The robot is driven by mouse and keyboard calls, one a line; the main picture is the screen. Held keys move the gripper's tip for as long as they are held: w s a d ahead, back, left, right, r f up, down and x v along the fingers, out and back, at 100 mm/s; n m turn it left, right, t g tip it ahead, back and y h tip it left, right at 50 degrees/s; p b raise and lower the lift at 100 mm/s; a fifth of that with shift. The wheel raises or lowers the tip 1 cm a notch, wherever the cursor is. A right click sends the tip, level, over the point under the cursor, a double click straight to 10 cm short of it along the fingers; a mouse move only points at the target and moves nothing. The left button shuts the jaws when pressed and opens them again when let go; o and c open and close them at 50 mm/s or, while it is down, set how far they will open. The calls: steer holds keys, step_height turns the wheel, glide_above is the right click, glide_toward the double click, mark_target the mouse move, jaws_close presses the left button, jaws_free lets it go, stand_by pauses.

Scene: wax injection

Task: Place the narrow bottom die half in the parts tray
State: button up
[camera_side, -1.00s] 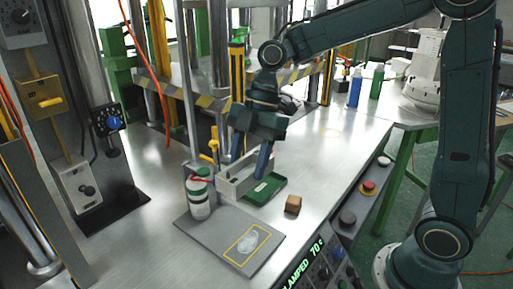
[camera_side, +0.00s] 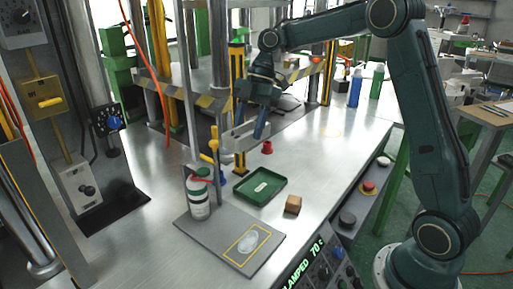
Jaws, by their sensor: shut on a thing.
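My gripper (camera_side: 248,135) is shut on a grey die half (camera_side: 233,139), a long pale block, and holds it above the table behind the green parts tray. One blue finger shows on the near right side of the block; the other finger is mostly hidden. The green parts tray (camera_side: 276,182) lies flat on the table below and to the right of the held piece. A small pale mark shows on its floor; I cannot tell what it is. The frame does not show whether the die half is the narrow one.
A white bottle (camera_side: 198,200) stands on a grey plate (camera_side: 215,226) with a clear blob (camera_side: 247,243) in a yellow outline. A brown block (camera_side: 293,204) sits right of the tray.

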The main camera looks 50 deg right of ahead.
glide_above(259, 189)
steer(key=d, duration=0.2)
steer(key=shift+w+f, duration=0.1)
steer(key=shift+f, duration=0.45)
steer(key=shift+f, duration=0.15)
steer(key=shift+a+f, duration=0.1)
steer(key=shift+f, duration=9.75)
steer(key=shift+f, duration=0.15)
steer(key=o, duration=1.3)
